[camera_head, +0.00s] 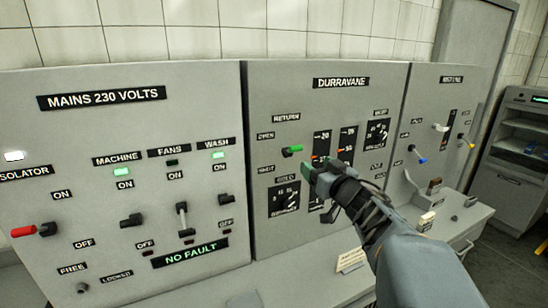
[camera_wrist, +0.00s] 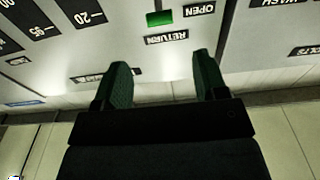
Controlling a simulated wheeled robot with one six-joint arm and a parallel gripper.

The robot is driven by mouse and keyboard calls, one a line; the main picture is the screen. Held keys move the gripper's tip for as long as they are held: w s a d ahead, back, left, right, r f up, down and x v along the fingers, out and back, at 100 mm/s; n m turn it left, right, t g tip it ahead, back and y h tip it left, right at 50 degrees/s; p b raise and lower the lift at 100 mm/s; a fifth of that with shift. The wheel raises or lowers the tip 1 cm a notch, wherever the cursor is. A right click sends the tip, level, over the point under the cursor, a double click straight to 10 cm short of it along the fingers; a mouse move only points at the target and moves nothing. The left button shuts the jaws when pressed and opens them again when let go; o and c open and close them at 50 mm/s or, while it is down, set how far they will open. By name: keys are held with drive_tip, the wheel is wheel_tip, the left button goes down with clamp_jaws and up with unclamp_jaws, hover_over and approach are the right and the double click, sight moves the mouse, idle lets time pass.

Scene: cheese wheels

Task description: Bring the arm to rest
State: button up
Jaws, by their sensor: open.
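My gripper (camera_head: 322,176) is in front of the middle panel, labelled DURRAVANE (camera_head: 341,82), with my arm reaching in from the lower right. In the wrist view my gripper (camera_wrist: 160,85) shows two dark green fingers apart, with nothing between them. A green-handled lever (camera_head: 292,150) marked RETURN sits on the panel just up and left of my gripper. The green handle also shows in the wrist view (camera_wrist: 159,18), beyond the fingertips and apart from them. My gripper and arm hide part of the panel's lower dials and labels.
The left panel (camera_head: 130,210) carries a red isolator handle (camera_head: 34,230), several switches and a lit NO FAULT display (camera_head: 190,253). The right panel has blue-tipped (camera_head: 421,161) and yellow-tipped levers. A ledge (camera_head: 290,285) with small items runs below. A grey cabinet (camera_head: 508,183) stands far right, beside open floor.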

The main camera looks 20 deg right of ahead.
drive_tip(key=s+d+f+m+g+h, duration=0.2)
drive_tip(key=d+f+m+g+h, duration=0.15)
drive_tip(key=d+f+h, duration=0.3)
drive_tip(key=s+f+m+g+h, duration=0.2)
drive_tip(key=s+f+g, duration=0.3)
drive_tip(key=f+g, duration=0.1)
drive_tip(key=s+a+f+n+g+y, duration=0.2)
drive_tip(key=s+a, duration=0.3)
drive_tip(key=a, duration=0.5)
drive_tip(key=s+a+f+n+g+y+b, duration=0.1)
drive_tip(key=s+a+f+y, duration=0.3)
drive_tip(key=a, duration=0.6)
drive_tip(key=shift+s+f+n+g, duration=0.15)
drive_tip(key=shift+s+n+g, duration=0.5)
drive_tip(key=shift+s, duration=0.6)
